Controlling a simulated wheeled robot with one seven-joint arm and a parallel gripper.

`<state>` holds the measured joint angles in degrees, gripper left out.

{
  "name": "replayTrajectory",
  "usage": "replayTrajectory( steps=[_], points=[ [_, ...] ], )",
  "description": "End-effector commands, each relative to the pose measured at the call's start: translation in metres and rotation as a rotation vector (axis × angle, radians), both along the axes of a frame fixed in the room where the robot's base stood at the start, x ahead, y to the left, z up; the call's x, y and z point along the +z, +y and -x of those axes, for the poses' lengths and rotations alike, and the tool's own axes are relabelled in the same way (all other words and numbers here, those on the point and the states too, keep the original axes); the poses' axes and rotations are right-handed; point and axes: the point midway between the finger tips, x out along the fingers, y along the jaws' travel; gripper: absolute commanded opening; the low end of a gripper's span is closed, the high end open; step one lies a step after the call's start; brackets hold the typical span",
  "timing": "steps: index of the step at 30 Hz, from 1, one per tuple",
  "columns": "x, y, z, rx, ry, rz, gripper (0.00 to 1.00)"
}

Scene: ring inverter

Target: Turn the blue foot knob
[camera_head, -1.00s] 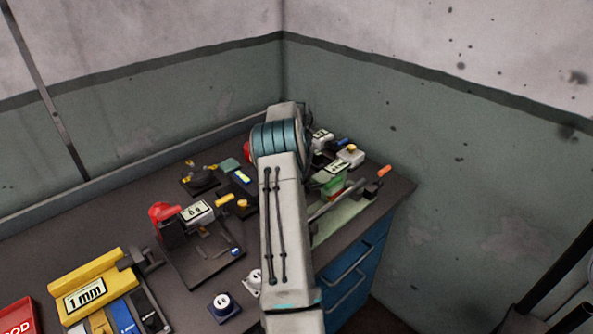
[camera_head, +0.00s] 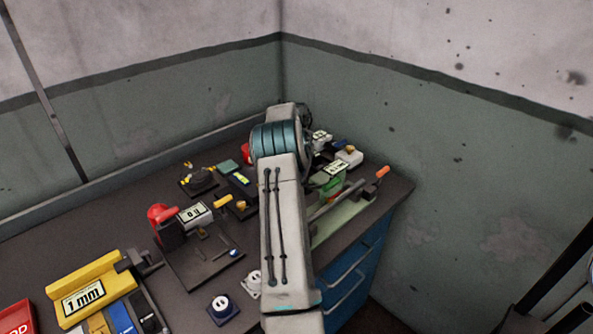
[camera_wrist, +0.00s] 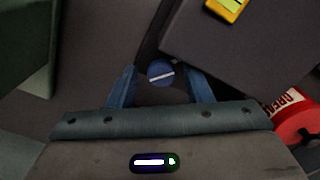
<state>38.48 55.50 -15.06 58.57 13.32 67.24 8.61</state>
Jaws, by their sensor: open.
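The blue foot knob (camera_wrist: 161,72) is in the wrist view, a round blue cap with a white line across it, tilted slightly. It lies beside the edge of a dark grey box (camera_wrist: 240,50). My gripper (camera_wrist: 160,70) has its two blue fingers apart, one on each side of the knob. In the head view my arm hides the gripper, and I cannot make out this knob there.
In the wrist view a red round item with a white label (camera_wrist: 297,118) is close at the right, and a green block (camera_wrist: 25,45) is at the left. In the head view the dark workbench (camera_head: 100,215) is crowded with small devices around my arm; a yellow holder (camera_head: 90,280) stands front left.

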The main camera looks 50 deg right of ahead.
Motion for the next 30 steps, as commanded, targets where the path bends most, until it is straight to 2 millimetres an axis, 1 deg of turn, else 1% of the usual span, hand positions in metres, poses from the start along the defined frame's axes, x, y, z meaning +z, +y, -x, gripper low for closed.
replayTrajectory(
  steps=[1,4,8,11,28,30],
  points=[
    [-0.001,0.003,-0.002,0.003,0.000,-0.006,0.48],
    [-0.001,0.003,-0.002,-0.009,0.001,-0.006,0.48],
    [-0.001,0.004,-0.002,-0.072,0.002,-0.007,0.48],
    [-0.001,0.004,-0.002,-0.164,0.002,-0.006,0.48],
    [0.002,0.001,0.000,-0.836,0.001,-0.003,0.48],
    [0.016,0.000,0.000,-0.831,-0.006,-0.002,0.48]
  ],
)
